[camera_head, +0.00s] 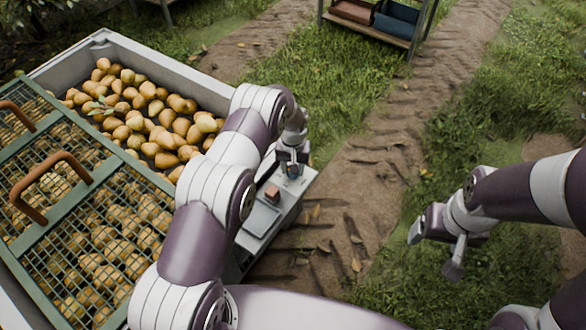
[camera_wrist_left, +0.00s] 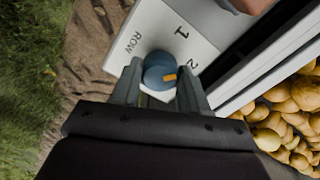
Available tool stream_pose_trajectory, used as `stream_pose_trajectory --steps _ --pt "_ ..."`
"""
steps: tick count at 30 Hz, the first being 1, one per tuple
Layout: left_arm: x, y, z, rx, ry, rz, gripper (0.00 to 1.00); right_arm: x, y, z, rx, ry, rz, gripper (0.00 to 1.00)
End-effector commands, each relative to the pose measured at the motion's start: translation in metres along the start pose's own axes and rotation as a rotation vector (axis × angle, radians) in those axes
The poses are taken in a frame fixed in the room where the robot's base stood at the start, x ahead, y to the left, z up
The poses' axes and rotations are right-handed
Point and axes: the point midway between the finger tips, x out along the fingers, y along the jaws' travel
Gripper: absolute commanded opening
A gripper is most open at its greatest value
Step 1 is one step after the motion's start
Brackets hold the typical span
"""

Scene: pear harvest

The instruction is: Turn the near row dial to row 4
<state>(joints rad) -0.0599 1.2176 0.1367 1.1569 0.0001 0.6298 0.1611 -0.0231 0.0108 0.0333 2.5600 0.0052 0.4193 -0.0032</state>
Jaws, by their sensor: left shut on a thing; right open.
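The row dial is a round blue knob (camera_wrist_left: 152,66) with an orange mark, on a pale panel (camera_wrist_left: 205,45) lettered ROW, 1 and 2 in the left wrist view. The orange mark sits on its right side, slightly below the line to the 2; any further numbers are hidden by my gripper. My left gripper (camera_wrist_left: 158,75) has one finger on each side of the knob and is shut on it. In the head view my left gripper (camera_head: 290,165) is over the grey console (camera_head: 262,222). My right gripper (camera_head: 437,248) is open and empty above the grass.
A large pale crate (camera_head: 165,68) of pears stands left, partly covered by a green mesh lid (camera_head: 85,205) with brown handles. A small reddish-brown block (camera_head: 272,193) is on the console. A rack with bins (camera_head: 398,22) stands at the back. Open grass lies right.

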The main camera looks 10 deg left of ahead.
Motion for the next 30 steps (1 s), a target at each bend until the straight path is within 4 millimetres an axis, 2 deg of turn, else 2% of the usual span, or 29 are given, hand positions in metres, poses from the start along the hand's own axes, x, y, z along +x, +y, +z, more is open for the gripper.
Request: stream_pose_trajectory --steps 9,30 --pt "0.002 0.000 0.000 0.296 -0.001 0.000 0.14 0.012 0.000 0.001 0.000 0.000 0.000 0.78" --pt "0.001 -0.001 0.000 0.961 -0.002 0.000 0.14 0.025 0.000 0.003 0.000 0.000 0.000 0.78"
